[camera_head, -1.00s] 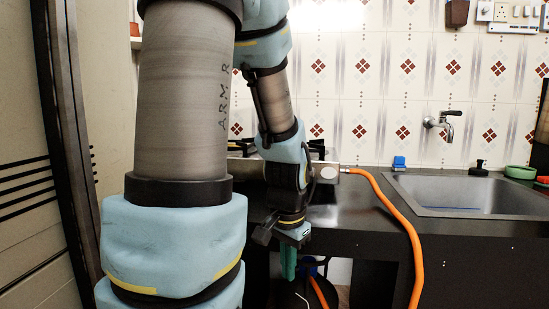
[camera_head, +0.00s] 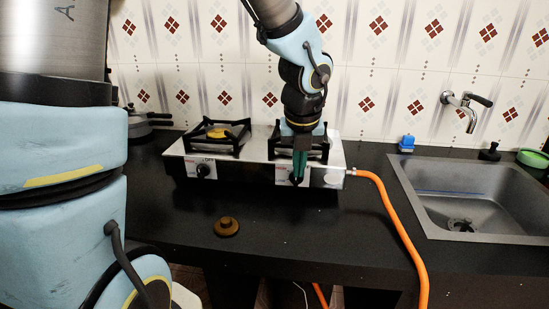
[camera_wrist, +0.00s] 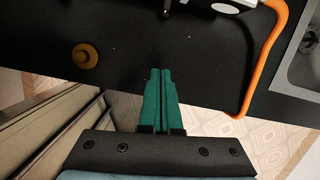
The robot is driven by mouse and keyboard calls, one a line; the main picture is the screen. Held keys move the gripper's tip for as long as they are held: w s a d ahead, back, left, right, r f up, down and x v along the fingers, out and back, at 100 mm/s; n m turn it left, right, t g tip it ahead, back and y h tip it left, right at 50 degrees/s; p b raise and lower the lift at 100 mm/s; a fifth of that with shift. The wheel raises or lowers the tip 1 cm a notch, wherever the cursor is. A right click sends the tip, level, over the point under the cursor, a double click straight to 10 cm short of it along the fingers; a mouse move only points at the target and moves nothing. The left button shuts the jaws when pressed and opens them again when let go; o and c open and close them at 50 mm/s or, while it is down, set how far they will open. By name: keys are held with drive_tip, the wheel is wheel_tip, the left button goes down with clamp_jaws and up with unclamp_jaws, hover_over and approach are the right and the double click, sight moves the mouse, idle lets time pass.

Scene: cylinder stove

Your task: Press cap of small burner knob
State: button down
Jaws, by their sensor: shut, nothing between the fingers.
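A silver two-burner stove (camera_head: 240,172) stands on the black counter. The right black knob (camera_head: 292,178) is mostly hidden behind my fingers in the head view. In the wrist view, a dark knob (camera_wrist: 163,12) shows at the top edge, ahead of my fingertips with a gap between. My gripper (camera_head: 299,181), with green fingers pointing down in the head view, is shut and empty in front of the right side of the stove. It also shows in the wrist view (camera_wrist: 161,72).
An orange hose (camera_head: 396,215) runs from the stove's right end over the counter's front edge. A round brown object (camera_head: 227,226) lies on the counter (camera_head: 170,215) in front of the stove. A sink (camera_head: 460,190) is at right. A pan (camera_head: 140,120) stands at left.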

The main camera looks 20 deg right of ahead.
sight(296, 183)
drive_tip(key=shift+w+d+r+m, duration=0.15)
drive_tip(key=shift+w+r+m, duration=0.2)
drive_tip(key=shift+m, duration=0.15)
drive_tip(key=w+d+f, duration=0.2)
drive_tip(key=w+f, duration=0.4)
drive_tip(key=f, duration=0.3)
drive_tip(key=shift+d+f+b, duration=0.15)
drive_tip(key=shift+f+b, duration=0.15)
drive_tip(key=shift+b, duration=0.05)
